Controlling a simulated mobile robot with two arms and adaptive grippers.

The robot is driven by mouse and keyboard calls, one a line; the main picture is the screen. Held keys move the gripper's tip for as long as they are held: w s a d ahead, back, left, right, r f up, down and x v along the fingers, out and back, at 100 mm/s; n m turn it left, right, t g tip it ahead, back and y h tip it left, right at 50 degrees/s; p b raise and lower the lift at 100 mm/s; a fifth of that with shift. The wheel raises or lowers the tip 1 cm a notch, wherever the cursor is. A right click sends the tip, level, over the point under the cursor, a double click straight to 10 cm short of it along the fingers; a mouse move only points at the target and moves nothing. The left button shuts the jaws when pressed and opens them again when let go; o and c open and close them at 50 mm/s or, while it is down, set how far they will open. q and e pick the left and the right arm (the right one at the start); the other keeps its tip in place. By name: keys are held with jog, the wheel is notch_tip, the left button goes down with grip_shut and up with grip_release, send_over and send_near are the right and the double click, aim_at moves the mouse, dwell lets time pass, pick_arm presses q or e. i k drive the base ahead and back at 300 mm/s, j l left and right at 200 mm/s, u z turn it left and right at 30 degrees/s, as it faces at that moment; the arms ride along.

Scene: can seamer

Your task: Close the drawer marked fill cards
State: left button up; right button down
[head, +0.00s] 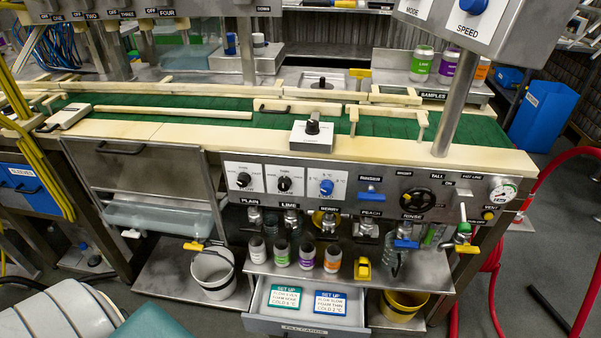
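The drawer marked fill cards (262,326) is pulled open below the steel shelf at the bottom centre of the head view. Its front carries the label "FILL CARDS" (304,330), close to the picture's lower edge. Inside lie a green "SET UP" card (285,299) and a blue "SET UP" card (330,303), side by side and flat. The drawer's back part is hidden under the shelf.
Several cans, one of them a purple-labelled can (307,256), and a yellow object (362,268) stand on the shelf (415,272) above the drawer. A grey bucket (212,272) is left of it, a yellow bucket (402,302) right. Red hose (492,270) runs at the right.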

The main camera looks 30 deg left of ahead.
aim_at(262, 318)
jog(key=u, duration=1.05)
